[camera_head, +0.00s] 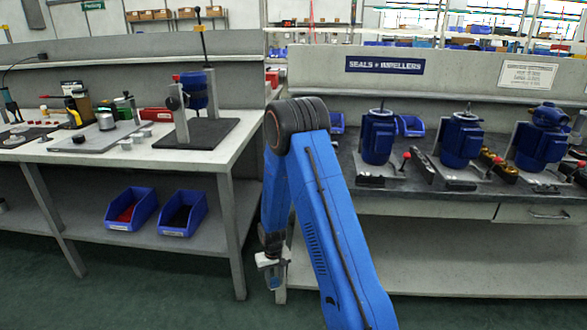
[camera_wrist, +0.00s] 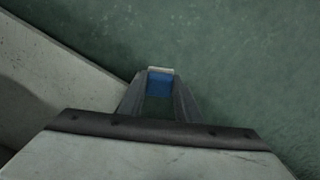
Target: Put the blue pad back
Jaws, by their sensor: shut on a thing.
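The blue pad (camera_wrist: 160,84) is held between the two fingertips of my gripper (camera_wrist: 158,93) in the wrist view. Its blue face shows, with a pale strip along its far edge. In the head view my gripper (camera_head: 271,272) points down over the green floor, in front of the gap between the two benches and below bench-top height. The pad is small and partly hidden by the fingers there.
The left bench (camera_head: 70,155) carries tools and a press stand (camera_head: 190,105). Two blue bins (camera_head: 131,209) (camera_head: 183,213) sit on its lower shelf. The right bench (camera_head: 440,198) carries several blue pumps (camera_head: 378,137) under a "SEALS + IMPELLERS" sign (camera_head: 385,65). The floor in front is clear.

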